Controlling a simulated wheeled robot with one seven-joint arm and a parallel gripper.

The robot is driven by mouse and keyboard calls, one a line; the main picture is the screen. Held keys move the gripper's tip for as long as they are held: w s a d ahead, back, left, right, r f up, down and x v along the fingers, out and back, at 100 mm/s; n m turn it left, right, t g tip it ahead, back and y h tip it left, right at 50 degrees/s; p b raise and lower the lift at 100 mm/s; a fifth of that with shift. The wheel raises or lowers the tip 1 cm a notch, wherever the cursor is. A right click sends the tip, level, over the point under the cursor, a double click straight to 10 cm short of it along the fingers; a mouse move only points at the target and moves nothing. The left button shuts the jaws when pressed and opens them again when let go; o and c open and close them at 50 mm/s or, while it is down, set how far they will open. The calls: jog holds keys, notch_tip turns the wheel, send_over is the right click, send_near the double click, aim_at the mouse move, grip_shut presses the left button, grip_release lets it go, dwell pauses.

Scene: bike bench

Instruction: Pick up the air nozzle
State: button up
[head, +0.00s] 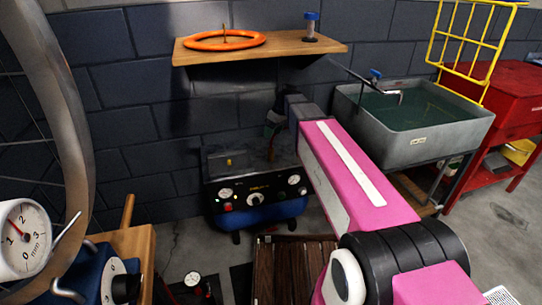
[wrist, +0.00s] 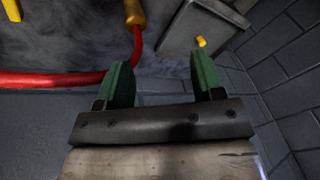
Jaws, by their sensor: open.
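In the wrist view, a brass-coloured fitting (wrist: 134,13) at the top joins a red hose (wrist: 60,79); it looks like the air nozzle, but its upper end is cut off. My gripper (wrist: 160,65) has two green fingers, spread apart with nothing between them. The fitting lies beyond the fingertips, slightly left of the middle of the gap. In the head view, my gripper (head: 272,128) hangs just above the black compressor (head: 255,192). I cannot clearly make out the nozzle there.
A wooden shelf (head: 275,50) with an orange ring (head: 212,40) is on the wall above. A grey sink (head: 415,135) stands right, before a red cabinet (head: 520,95). A wheel (head: 65,120) and a dial gauge (head: 20,238) are at left. A yellow piece (wrist: 200,41) lies right of the fitting.

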aim_at(272, 148)
jog(key=f+n, duration=0.2)
jog(key=w+f+n, duration=0.1)
jog(key=f+n, duration=0.2)
jog(key=w+f+n+y, duration=0.1)
jog(key=f+n, duration=0.1)
jog(key=shift+w+d+f+n, duration=0.25)
jog(key=shift+d+f+n, duration=0.05)
jog(key=shift+d+f, duration=0.1)
jog(key=shift+x, duration=2.8)
jog(key=shift+d, duration=0.2)
grip_shut()
jog(key=shift+s+r, duration=0.1)
jog(key=shift+r, duration=0.75)
notch_tip(272, 148, up, 2)
jog(key=shift+r, duration=0.2)
jog(key=s+a+r, duration=0.7)
jog(key=s+a, duration=0.1)
jog(key=shift+s, duration=0.25)
